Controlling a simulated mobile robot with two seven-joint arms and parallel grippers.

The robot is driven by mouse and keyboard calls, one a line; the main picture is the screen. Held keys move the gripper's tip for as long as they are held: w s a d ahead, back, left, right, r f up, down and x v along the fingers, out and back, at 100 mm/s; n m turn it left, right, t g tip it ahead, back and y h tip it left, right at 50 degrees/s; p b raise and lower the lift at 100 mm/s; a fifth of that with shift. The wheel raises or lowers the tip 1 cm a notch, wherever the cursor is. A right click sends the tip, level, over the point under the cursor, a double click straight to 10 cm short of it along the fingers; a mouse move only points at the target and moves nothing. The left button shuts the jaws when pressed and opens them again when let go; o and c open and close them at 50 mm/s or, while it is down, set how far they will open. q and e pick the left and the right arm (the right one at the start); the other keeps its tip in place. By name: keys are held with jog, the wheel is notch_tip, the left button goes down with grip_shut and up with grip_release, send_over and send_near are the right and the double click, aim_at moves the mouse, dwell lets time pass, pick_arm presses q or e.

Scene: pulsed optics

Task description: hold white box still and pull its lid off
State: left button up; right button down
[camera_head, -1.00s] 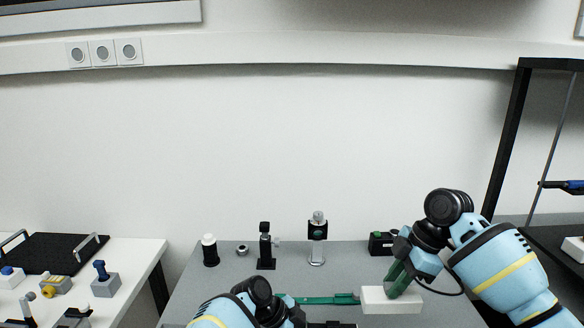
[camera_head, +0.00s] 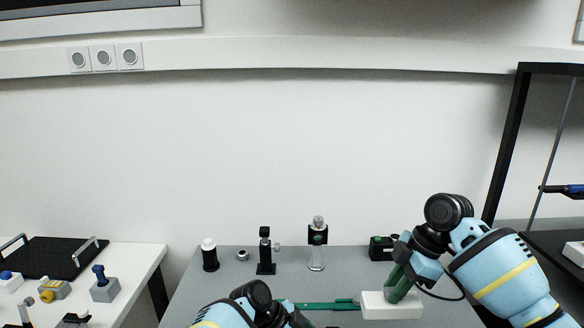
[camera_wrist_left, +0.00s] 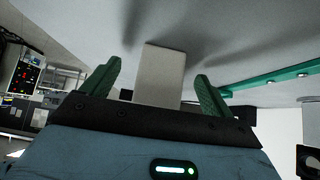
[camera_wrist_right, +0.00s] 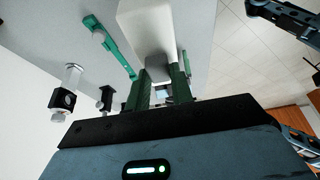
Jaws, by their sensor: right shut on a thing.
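The white box (camera_head: 392,306) lies on the grey table, low in the head view. My right gripper (camera_head: 397,292) comes down onto it from above and is shut on it. In the right wrist view the box (camera_wrist_right: 147,22) runs out from between the green fingers (camera_wrist_right: 160,85). I cannot tell a seam between lid and body. My left gripper (camera_wrist_left: 158,72) is open in the left wrist view, with the white box (camera_wrist_left: 158,75) between its spread fingers and gaps on both sides. The left fingers are not clearly visible in the head view.
Optics posts (camera_head: 317,245) (camera_head: 265,251), a black bottle (camera_head: 209,256) and a small black device (camera_head: 381,248) stand behind. A white side table (camera_head: 140,262) holds a black tray (camera_head: 45,257). A black frame (camera_head: 508,140) rises at right.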

pick_arm(q)
jog(key=shift+o, duration=1.1)
jog(key=shift+w+a+r, duration=0.1)
jog(key=shift+a, duration=1.15)
pick_arm(e)
jog(key=shift+r, duration=0.45)
pick_arm(q)
jog(key=shift+a, duration=2)
pick_arm(e)
jog(key=shift+r, duration=0.3)
pick_arm(q)
jog(key=shift+w+a, duration=0.1)
jog(key=shift+a, duration=1.15)
notch_tip(320, 180, up, 8)
jog(key=p, duration=0.2)
jog(key=shift+p, duration=0.4)
pick_arm(e)
notch_tip(320, 180, up, 8)
jog(key=t, duration=0.1)
jog(key=shift+s, duration=0.15)
